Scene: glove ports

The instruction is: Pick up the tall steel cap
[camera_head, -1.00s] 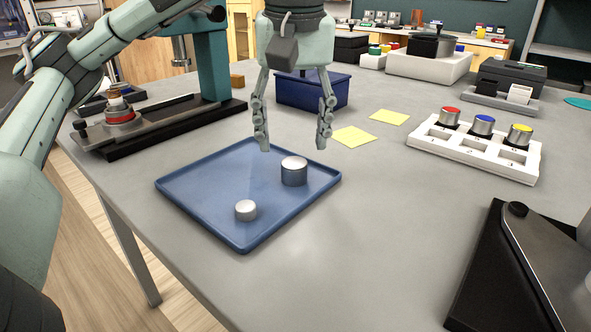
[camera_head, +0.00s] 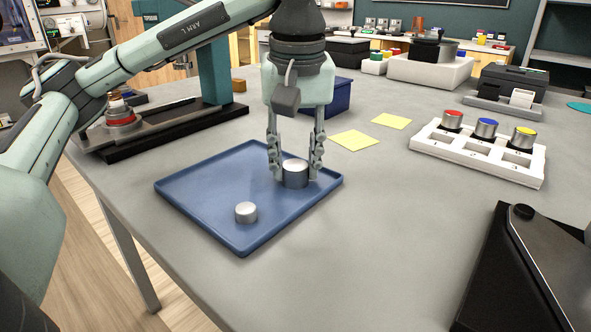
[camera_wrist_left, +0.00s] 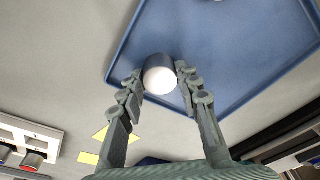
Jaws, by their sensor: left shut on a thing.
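The tall steel cap (camera_head: 295,175) stands upright on the blue tray (camera_head: 205,229), near its right corner. It is a silver cylinder with a pale top. My left gripper (camera_head: 296,178) has come down over it from above and is shut on it, one finger on each side. In the left wrist view the cap (camera_wrist_left: 159,76) sits between the two fingertips (camera_wrist_left: 160,82). A shorter steel cap (camera_head: 246,212) stands apart on the tray, toward the front. My right gripper is not in view.
A white rack (camera_head: 480,157) with red, blue and yellow topped caps stands at the right. Yellow notes (camera_head: 355,140) lie behind the tray, near a dark blue box (camera_head: 333,97). A press with a black base (camera_head: 165,135) stands at the left.

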